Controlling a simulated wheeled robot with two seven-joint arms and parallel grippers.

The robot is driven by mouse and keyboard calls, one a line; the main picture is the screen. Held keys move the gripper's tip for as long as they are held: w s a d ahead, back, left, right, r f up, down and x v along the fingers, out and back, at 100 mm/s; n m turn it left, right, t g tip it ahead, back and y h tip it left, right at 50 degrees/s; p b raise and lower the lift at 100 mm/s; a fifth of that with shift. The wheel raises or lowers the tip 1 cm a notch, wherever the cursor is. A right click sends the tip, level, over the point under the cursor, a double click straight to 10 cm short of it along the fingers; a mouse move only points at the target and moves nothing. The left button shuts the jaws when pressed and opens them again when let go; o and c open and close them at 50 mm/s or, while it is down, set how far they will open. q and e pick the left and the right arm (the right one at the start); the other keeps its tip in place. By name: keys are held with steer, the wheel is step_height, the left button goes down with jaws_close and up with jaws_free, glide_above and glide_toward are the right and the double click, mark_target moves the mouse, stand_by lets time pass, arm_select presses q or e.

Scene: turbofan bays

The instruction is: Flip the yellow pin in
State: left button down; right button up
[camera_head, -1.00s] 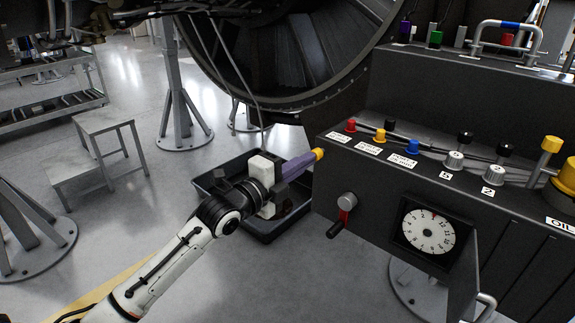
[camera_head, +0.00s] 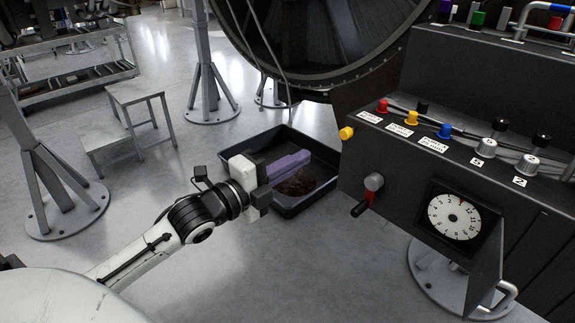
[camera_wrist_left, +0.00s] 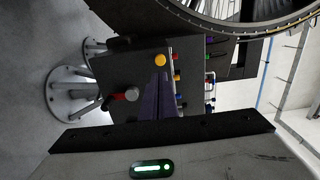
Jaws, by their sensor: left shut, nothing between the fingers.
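A yellow pin with a round head (camera_head: 346,132) sits on the left end of the dark console, near its upper corner. In the left wrist view, the yellow head (camera_wrist_left: 160,60) is just beyond the fingertips. My left gripper (camera_head: 306,158) has purple fingers, which are shut and empty. It is left of the pin and a little lower in the head view, with a visible gap between them. In the left wrist view, the gripper (camera_wrist_left: 160,76) points toward the console end. How far the pin is pushed in is hard to tell. My right gripper is not in view.
The console (camera_head: 400,165) carries red (camera_head: 382,105), yellow (camera_head: 411,117) and blue knobs (camera_head: 445,131), a red-and-black lever (camera_head: 368,193) and a white dial (camera_head: 454,217). A black tray (camera_head: 291,207) lies on the floor under my gripper.

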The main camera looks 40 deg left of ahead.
arm_select(q)
steer(key=shift+s+a, duration=0.25)
steer(key=shift+s, duration=0.9)
